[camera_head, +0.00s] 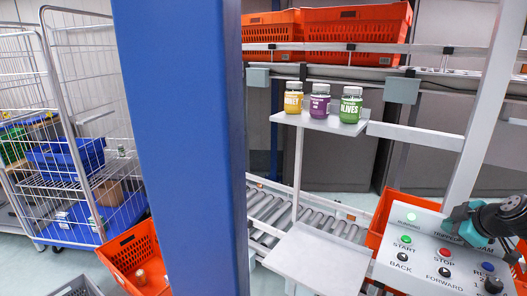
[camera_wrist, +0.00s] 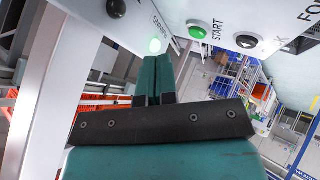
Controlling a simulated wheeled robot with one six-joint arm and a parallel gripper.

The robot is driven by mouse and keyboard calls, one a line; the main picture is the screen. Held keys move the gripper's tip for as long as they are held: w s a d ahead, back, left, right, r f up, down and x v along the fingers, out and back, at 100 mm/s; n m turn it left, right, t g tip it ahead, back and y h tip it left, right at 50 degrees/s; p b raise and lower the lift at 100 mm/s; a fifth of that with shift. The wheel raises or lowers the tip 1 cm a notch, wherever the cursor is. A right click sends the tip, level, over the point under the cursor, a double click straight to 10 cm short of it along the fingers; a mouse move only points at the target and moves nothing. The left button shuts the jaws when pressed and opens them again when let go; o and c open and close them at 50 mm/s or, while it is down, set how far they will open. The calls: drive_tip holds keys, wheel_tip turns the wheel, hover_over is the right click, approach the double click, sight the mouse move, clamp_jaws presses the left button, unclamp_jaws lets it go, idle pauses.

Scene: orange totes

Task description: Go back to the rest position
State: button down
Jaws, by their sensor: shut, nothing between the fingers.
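My gripper (camera_head: 452,222) is at the right of the head view, just above the upper part of a grey control panel (camera_head: 420,270). In the wrist view my gripper (camera_wrist: 154,68) shows its two teal fingers side by side, shut and empty. The fingertips are near a lit round green lamp (camera_wrist: 155,46) on the panel. I cannot tell whether they touch the panel. A green START button (camera_wrist: 197,32) lies to the right of the fingers. In the head view the arm covers part of the panel's upper right.
A red STOP button (camera_head: 444,252) and a blue button (camera_head: 488,267) are on the panel. Three jars, yellow (camera_head: 294,103), purple (camera_head: 319,107) and green (camera_head: 350,112), stand on a small shelf (camera_head: 325,125). A blue column (camera_head: 185,150) blocks the middle left. Orange totes (camera_head: 357,27) stand behind.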

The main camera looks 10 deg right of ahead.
drive_tip(key=s+a+r+g+y, duration=0.15)
drive_tip(key=a+r, duration=0.35)
drive_tip(key=a, duration=0.9)
drive_tip(key=a+r+g+y, duration=0.3)
drive_tip(key=a+r, duration=0.2)
drive_tip(key=a, duration=0.9)
drive_tip(key=s+a+r+g, duration=0.2)
drive_tip(key=s+a, duration=0.4)
drive_tip(key=s, duration=0.3)
drive_tip(key=s+a+r+m+g, duration=0.1)
drive_tip(key=s+a+r+g, duration=0.1)
drive_tip(key=s+a, duration=0.4)
drive_tip(key=s+r, duration=0.1)
drive_tip(key=s, duration=0.3)
drive_tip(key=shift+m, duration=0.3)
drive_tip(key=shift+a+r+g, duration=0.1)
drive_tip(key=shift+a+g, duration=0.05)
drive_tip(key=shift+g, duration=0.1)
